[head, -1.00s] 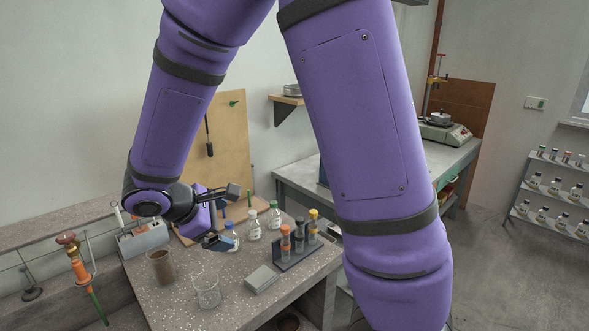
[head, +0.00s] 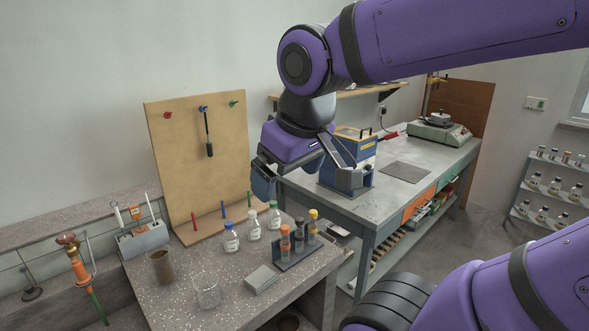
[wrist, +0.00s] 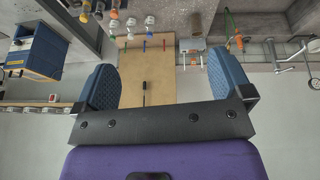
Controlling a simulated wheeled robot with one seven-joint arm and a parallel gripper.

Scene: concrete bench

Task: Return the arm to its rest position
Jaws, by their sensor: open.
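My purple arm reaches in from the right in the head view and folds down at the wrist. My gripper (head: 310,180) hangs in the air above the gap between the speckled bench and the grey bench. In the wrist view my gripper (wrist: 160,85) shows two blue padded fingers set wide apart with nothing between their tips. It is open and empty. Behind it in the wrist view lies the wooden pegboard (wrist: 147,65), which also stands at the back of the speckled bench in the head view (head: 180,150).
The speckled bench (head: 180,300) holds three bottles (head: 252,225), a tube rack (head: 296,255), a beaker (head: 207,291) and a brown cup (head: 161,267). A blue box-shaped device (head: 357,145) and a hotplate (head: 440,130) stand on the grey bench (head: 390,207). Shelves with jars (head: 550,195) are at right.

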